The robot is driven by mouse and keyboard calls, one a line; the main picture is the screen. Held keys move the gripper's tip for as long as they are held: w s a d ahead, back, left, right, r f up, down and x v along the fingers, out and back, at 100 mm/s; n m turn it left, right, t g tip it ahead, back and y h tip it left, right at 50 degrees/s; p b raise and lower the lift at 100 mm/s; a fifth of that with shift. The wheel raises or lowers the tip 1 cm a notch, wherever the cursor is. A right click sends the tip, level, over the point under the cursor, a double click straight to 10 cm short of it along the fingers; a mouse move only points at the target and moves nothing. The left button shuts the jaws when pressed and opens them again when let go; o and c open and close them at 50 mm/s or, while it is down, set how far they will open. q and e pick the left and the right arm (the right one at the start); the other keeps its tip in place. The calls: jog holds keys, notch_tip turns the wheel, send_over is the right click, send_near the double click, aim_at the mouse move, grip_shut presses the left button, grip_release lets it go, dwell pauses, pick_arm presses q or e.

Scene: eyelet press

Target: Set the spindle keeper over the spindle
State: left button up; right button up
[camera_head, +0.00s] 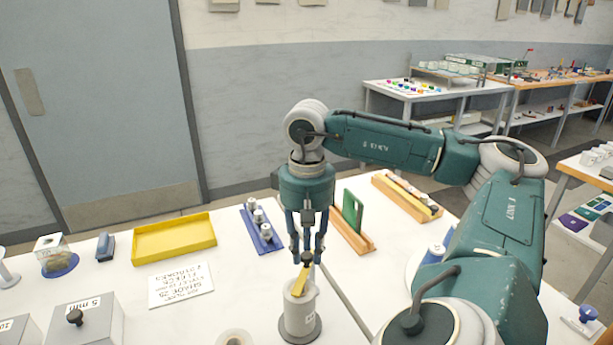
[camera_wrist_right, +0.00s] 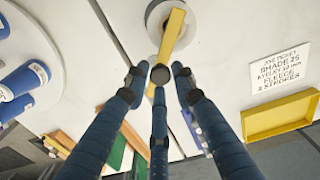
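A pale cylinder (camera_head: 299,312) stands on a dark round base near the front middle of the table. A yellow bar (camera_head: 301,283) slants up from its top to a dark round knob (camera_head: 307,257). My right gripper (camera_head: 307,250) points down with its fingers spread around the knob. In the right wrist view the knob (camera_wrist_right: 160,73) lies between the three fingertips, with small gaps visible around it. The yellow bar (camera_wrist_right: 173,35) runs from it over the pale cylinder. I cannot tell which part is the spindle or the spindle keeper. My left gripper is not in view.
A yellow tray (camera_head: 174,238), a lettered card (camera_head: 181,286) and a blue rack (camera_head: 262,232) stand left of the arm. A grey box marked 5 mm (camera_head: 88,322) is at the front left. Wooden holders (camera_head: 407,198) stand at the back right.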

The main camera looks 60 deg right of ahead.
jog(key=shift+o, duration=0.7)
